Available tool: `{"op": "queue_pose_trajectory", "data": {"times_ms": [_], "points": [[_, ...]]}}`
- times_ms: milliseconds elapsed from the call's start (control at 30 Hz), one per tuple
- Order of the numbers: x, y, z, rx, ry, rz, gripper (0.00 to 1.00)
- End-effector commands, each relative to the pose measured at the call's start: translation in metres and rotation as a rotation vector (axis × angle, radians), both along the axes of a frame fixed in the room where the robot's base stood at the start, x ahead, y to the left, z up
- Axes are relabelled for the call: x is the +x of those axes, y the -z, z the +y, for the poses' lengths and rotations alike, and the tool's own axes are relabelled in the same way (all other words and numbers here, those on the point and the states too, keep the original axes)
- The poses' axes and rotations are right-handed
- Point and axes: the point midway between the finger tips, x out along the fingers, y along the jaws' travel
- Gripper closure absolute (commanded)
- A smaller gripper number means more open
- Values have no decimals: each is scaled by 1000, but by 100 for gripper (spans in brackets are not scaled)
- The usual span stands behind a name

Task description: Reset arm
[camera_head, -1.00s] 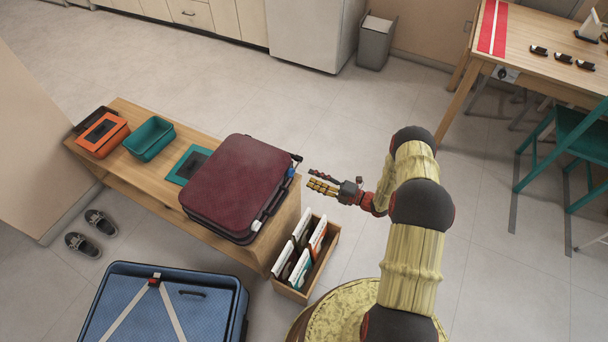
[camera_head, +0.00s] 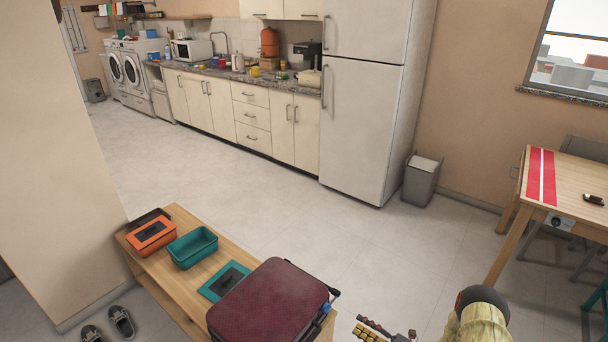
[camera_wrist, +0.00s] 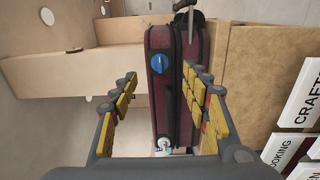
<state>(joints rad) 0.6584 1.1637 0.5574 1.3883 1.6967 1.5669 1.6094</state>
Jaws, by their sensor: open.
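My gripper (camera_head: 386,332) shows at the bottom edge of the head view, to the right of the dark red suitcase (camera_head: 268,308). In the wrist view my gripper (camera_wrist: 160,98) is open and empty, its yellow-padded fingers apart. Between and beyond the fingers, the suitcase's side (camera_wrist: 160,85) shows with a blue round part on it. The suitcase lies on the end of the low wooden bench (camera_head: 150,262). Most of my arm is cut off below the head view.
An orange box (camera_head: 152,236), a teal bin (camera_head: 192,248) and a teal flat item (camera_head: 224,281) sit on the bench. Books (camera_wrist: 303,90) stand at the right of the wrist view. A fridge (camera_head: 365,110), grey trash bin (camera_head: 421,180) and table (camera_head: 580,190) stand beyond open floor.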

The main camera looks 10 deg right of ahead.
Motion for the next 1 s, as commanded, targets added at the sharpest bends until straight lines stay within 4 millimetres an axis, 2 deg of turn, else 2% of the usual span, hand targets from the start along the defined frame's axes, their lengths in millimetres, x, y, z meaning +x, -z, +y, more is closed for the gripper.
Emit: {"op": "queue_pose_trajectory", "data": {"times_ms": [133, 200, 367, 467, 667, 1000], "points": [[-1, 5, 1, -88, -4, -64, 53], [-8, 13, 7, -169, -41, -110, 53], [-55, 33, 42, -326, -204, -204, 53], [-83, 32, 58, -420, -324, -290, 53], [-126, -4, 73, -612, -592, -535, 53], [-176, -95, 74, -872, -1050, -1023, 53]]}}
